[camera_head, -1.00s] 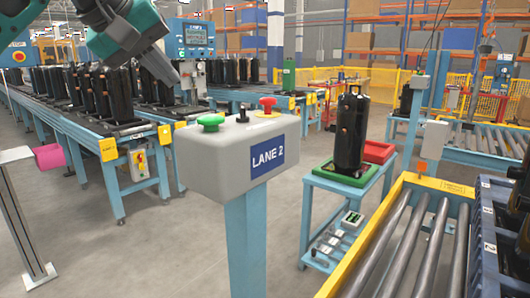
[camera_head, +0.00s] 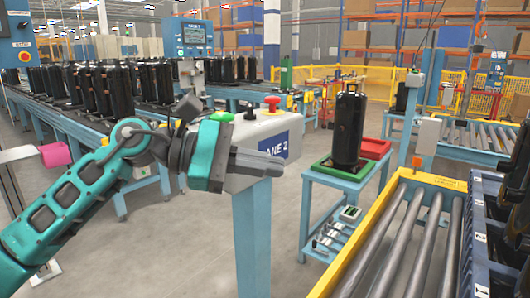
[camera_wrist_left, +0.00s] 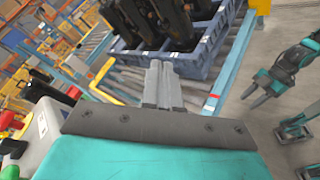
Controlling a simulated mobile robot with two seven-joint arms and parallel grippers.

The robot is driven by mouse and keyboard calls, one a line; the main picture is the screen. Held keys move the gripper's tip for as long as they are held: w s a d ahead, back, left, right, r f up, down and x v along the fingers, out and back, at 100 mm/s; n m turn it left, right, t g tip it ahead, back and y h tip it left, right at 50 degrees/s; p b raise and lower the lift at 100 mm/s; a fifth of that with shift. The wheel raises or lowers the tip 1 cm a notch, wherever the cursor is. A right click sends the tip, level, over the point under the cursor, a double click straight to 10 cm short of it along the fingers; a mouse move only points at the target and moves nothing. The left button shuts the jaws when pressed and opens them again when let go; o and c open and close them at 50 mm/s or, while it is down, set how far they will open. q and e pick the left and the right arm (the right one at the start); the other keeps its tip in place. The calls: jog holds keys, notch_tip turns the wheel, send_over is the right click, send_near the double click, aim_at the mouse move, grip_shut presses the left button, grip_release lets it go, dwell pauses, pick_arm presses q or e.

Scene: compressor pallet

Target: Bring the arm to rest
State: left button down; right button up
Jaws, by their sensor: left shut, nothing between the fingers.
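My left arm (camera_head: 85,190), teal and dark grey, reaches in from the lower left in the head view. Its left gripper (camera_head: 274,166) points right, shut and empty, in front of the grey LANE 2 button box (camera_head: 278,132); I cannot tell whether they touch. The gripper hides part of the box and its sign. In the left wrist view the left fingers (camera_wrist_left: 162,84) lie together with nothing between them. My right gripper (camera_wrist_left: 251,87) shows at the right of that view, apart from other things, its two dark fingers spread.
A black compressor (camera_head: 349,128) stands in a green tray (camera_head: 340,175) on a small blue table. A yellow-edged roller conveyor (camera_head: 398,240) and a blue crate (camera_head: 482,240) are at the right. Compressors line the left conveyor (camera_head: 75,128). Grey floor is open around the pedestal.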

pick_arm(q)
jog(key=s+a+f+m+t+y+p, duration=0.1)
jog(key=a+f+m+t+y, duration=0.3)
jog(key=f+m+t, duration=0.8)
jog(key=a+f+m+t+y+p, duration=0.15)
jog(key=a+f+m+t, duration=0.4)
jog(key=f+m, duration=0.8)
jog(key=s+a+f+n+g+y, duration=0.4)
jog(key=s+f+n, duration=0.2)
jog(key=s+f, duration=0.2)
jog(key=s+a+f+n+g+y, duration=0.3)
jog(key=s+f+n, duration=0.3)
jog(key=s+f, duration=0.3)
jog(key=shift+a+g+y, duration=0.35)
jog(key=shift+a+y, duration=0.2)
jog(key=shift+a, duration=0.05)
pick_arm(e)
jog(key=shift+s+d+f+h, duration=0.2)
jog(key=shift+s+d, duration=0.1)
jog(key=shift+d, duration=0.2)
jog(key=shift+s+d+f+h, duration=0.1)
jog(key=shift+s+d+h, duration=0.15)
jog(key=shift+d, duration=0.25)
